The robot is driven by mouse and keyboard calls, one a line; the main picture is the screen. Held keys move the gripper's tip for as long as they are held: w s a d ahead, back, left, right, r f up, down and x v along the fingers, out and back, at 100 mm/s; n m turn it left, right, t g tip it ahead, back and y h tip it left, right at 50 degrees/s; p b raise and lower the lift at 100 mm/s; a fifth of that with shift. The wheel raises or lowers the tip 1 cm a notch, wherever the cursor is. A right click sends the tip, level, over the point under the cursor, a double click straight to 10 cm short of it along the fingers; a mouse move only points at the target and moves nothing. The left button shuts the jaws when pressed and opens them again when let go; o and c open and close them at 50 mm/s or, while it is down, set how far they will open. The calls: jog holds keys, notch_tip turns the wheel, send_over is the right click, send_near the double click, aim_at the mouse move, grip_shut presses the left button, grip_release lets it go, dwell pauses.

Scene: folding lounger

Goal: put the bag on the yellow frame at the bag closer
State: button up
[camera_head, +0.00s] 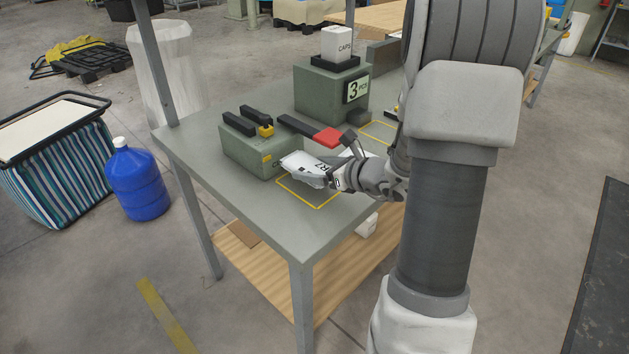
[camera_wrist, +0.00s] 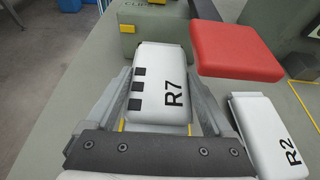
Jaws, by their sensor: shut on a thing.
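The white bag marked R7 (camera_head: 303,162) is held in my gripper (camera_head: 333,178), and in the wrist view the bag (camera_wrist: 162,75) sits between the two grey fingers. My gripper is shut on it. The bag is over the yellow frame (camera_head: 318,206) outlined on the table beside the bag closer. I cannot tell whether it touches the table. The bag closer (camera_head: 238,150) is a green block with black bars and a red-ended lever (camera_head: 327,138). In the wrist view the red end (camera_wrist: 235,50) is close to the right of the bag.
A second white bag marked R2 (camera_wrist: 268,138) lies right of my gripper. Another yellow outline (camera_head: 378,131) is farther back. A blue jug (camera_head: 137,182) stands on the floor at left.

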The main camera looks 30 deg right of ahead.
jog(key=shift+f+b, duration=0.65)
jog(key=shift+f, duration=1.1)
jog(key=shift+f, duration=0.1)
jog(key=shift+f, duration=0.15)
jog(key=o, duration=1.2)
jog(key=shift+o, duration=0.2)
jog(key=shift+r, duration=0.25)
jog(key=shift+s+d+r, duration=0.15)
jog(key=shift+s+r, duration=0.05)
jog(key=shift+s, duration=0.1)
jog(key=p+v, duration=0.2)
jog(key=v, duration=0.9)
jog(key=shift+s+p, duration=0.1)
jog(key=shift+p, duration=0.3)
